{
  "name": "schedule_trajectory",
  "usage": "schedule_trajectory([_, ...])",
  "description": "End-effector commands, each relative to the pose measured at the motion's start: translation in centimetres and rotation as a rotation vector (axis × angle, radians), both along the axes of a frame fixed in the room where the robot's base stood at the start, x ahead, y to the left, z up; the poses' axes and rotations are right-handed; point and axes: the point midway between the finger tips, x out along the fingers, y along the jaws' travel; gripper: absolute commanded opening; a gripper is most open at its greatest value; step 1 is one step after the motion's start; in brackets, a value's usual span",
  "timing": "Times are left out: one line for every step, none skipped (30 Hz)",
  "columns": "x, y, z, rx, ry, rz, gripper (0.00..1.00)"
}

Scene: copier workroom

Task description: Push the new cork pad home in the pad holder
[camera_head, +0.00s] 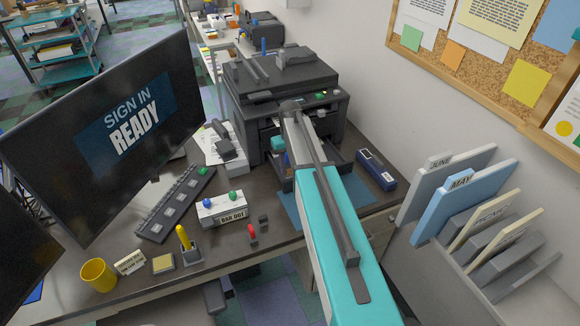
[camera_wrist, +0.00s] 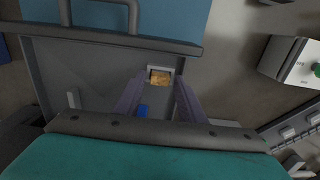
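The cork pad (camera_wrist: 160,78) is a small tan-orange square in the wrist view. It sits in or at a pale-rimmed holder (camera_wrist: 151,68) on a grey panel; I cannot tell how deep it is seated. My gripper (camera_wrist: 159,87) is open, with its two dark fingers apart on either side of the pad's lower edge. Nothing shows held between them, and I cannot tell whether they touch the pad or holder. In the head view my arm reaches to the front of the copier (camera_head: 300,76), and hides the pad and holder.
A blue part (camera_wrist: 142,110) shows between the fingers. A grey bar with a handle (camera_wrist: 120,36) crosses above the panel. A blue mat (camera_head: 291,211) lies before the copier. A dark blue stapler-like item (camera_head: 376,169) is right of it; a white box with knobs (camera_head: 222,208) is left.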

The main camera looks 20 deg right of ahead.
Motion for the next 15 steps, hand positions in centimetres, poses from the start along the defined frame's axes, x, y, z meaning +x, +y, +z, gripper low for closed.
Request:
schedule_trajectory([0.00, 0.00, 0.03, 0.000, 0.000, 0.000, 0.45])
schedule_trajectory([0.00, 0.00, 0.03, 0.000, 0.000, 0.000, 0.45])
schedule_trajectory([0.00, 0.00, 0.03, 0.000, 0.000, 0.000, 0.45])
schedule_trajectory([0.00, 0.00, 0.03, 0.000, 0.000, 0.000, 0.45])
schedule_trajectory([0.00, 0.00, 0.03, 0.000, 0.000, 0.000, 0.45])
schedule_trajectory([0.00, 0.00, 0.04, 0.000, 0.000, 0.000, 0.45])
schedule_trajectory([0.00, 0.00, 0.04, 0.000, 0.000, 0.000, 0.45])
schedule_trajectory([0.00, 0.00, 0.04, 0.000, 0.000, 0.000, 0.45])
schedule_trajectory([0.00, 0.00, 0.04, 0.000, 0.000, 0.000, 0.45])
schedule_trajectory([0.00, 0.00, 0.05, 0.000, 0.000, 0.000, 0.45])
schedule_trajectory([0.01, 0.00, 0.08, 0.000, 0.000, 0.000, 0.45])
schedule_trajectory([0.01, 0.00, 0.14, 0.000, 0.000, 0.000, 0.45])
schedule_trajectory([0.02, 0.00, 0.20, 0.000, -0.001, 0.000, 0.45])
schedule_trajectory([0.02, 0.00, 0.29, 0.000, -0.001, 0.000, 0.45])
schedule_trajectory([0.03, -0.01, 0.43, 0.000, -0.001, 0.000, 0.45])
